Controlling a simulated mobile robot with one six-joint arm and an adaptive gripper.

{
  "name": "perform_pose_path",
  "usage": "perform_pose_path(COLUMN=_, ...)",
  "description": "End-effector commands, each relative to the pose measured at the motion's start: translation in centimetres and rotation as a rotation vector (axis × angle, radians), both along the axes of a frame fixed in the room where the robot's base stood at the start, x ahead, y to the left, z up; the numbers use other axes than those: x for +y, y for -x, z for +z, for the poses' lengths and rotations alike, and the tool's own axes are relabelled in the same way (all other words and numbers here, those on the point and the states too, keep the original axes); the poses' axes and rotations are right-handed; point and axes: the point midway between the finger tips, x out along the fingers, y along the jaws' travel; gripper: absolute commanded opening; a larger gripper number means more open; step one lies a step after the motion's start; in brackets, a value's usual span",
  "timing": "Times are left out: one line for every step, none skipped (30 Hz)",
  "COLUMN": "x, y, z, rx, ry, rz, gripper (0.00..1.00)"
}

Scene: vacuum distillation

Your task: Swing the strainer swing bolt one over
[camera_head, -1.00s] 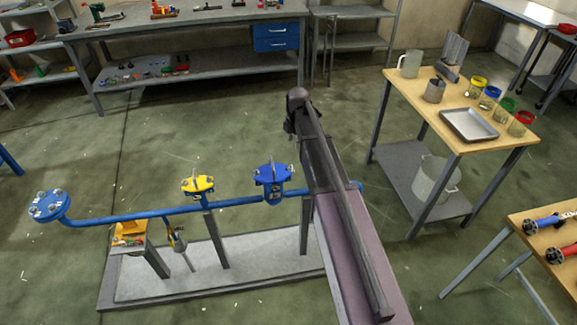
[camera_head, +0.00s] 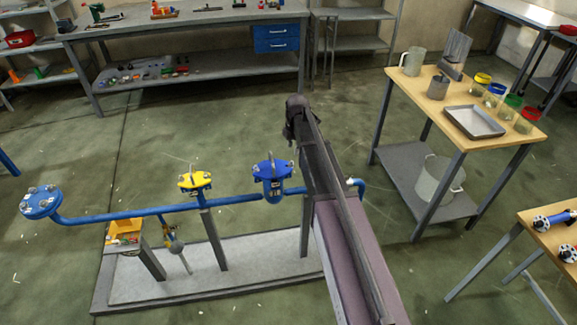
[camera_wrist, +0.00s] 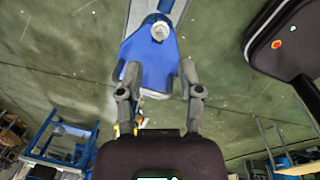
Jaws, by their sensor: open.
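The blue strainer (camera_head: 272,178) stands on the blue pipe, left of my arm, with small upright metal swing bolts (camera_head: 271,158) around its lid. Which bolt is bolt one, I cannot tell. In the wrist view my gripper (camera_wrist: 158,72) is open, its two fingers spread to either side of a blue part (camera_wrist: 155,62). A pale round fitting (camera_wrist: 160,31) shows at that part's far end. I cannot tell whether the fingers touch the blue part. In the head view my gripper cannot be made out; my arm covers that area.
A yellow-lidded vessel (camera_head: 194,181) and a blue flanged end (camera_head: 41,201) sit left along the pipe (camera_head: 130,214). A wooden table (camera_head: 437,103) with jars and a tray stands at right.

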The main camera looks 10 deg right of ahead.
Motion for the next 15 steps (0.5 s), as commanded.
perform_pose_path(x=0.0, y=-0.1, z=-0.8, rx=0.000, ry=0.000, rz=0.000, gripper=0.47)
perform_pose_path(x=0.0, y=-0.1, z=-1.0, rx=0.000, ry=0.000, rz=0.000, gripper=0.47)
perform_pose_path(x=0.0, y=-0.1, z=-1.3, rx=0.000, ry=0.000, rz=0.000, gripper=0.47)
perform_pose_path(x=0.0, y=-0.1, z=-1.6, rx=0.000, ry=0.000, rz=0.000, gripper=0.47)
perform_pose_path(x=0.0, y=-0.2, z=-1.8, rx=0.000, ry=0.000, rz=0.000, gripper=0.47)
perform_pose_path(x=0.0, y=-0.2, z=-2.1, rx=0.000, ry=0.000, rz=0.000, gripper=0.47)
perform_pose_path(x=0.0, y=-0.2, z=-2.3, rx=0.000, ry=0.000, rz=0.000, gripper=0.47)
perform_pose_path(x=0.1, y=-0.2, z=-2.6, rx=0.000, ry=0.000, rz=0.000, gripper=0.47)
perform_pose_path(x=0.1, y=-0.3, z=-2.9, rx=0.000, ry=0.000, rz=-0.001, gripper=0.47)
perform_pose_path(x=0.1, y=-0.3, z=-3.1, rx=0.000, ry=0.000, rz=-0.001, gripper=0.47)
perform_pose_path(x=0.1, y=-0.3, z=-3.3, rx=0.000, ry=0.000, rz=-0.001, gripper=0.47)
perform_pose_path(x=0.1, y=-0.3, z=-3.6, rx=0.000, ry=0.000, rz=-0.001, gripper=0.47)
perform_pose_path(x=0.1, y=-0.3, z=-3.9, rx=0.000, ry=0.000, rz=-0.001, gripper=0.47)
perform_pose_path(x=0.1, y=-0.4, z=-4.1, rx=0.000, ry=0.000, rz=-0.001, gripper=0.47)
perform_pose_path(x=0.1, y=-0.4, z=-4.4, rx=0.000, ry=0.000, rz=-0.001, gripper=0.47)
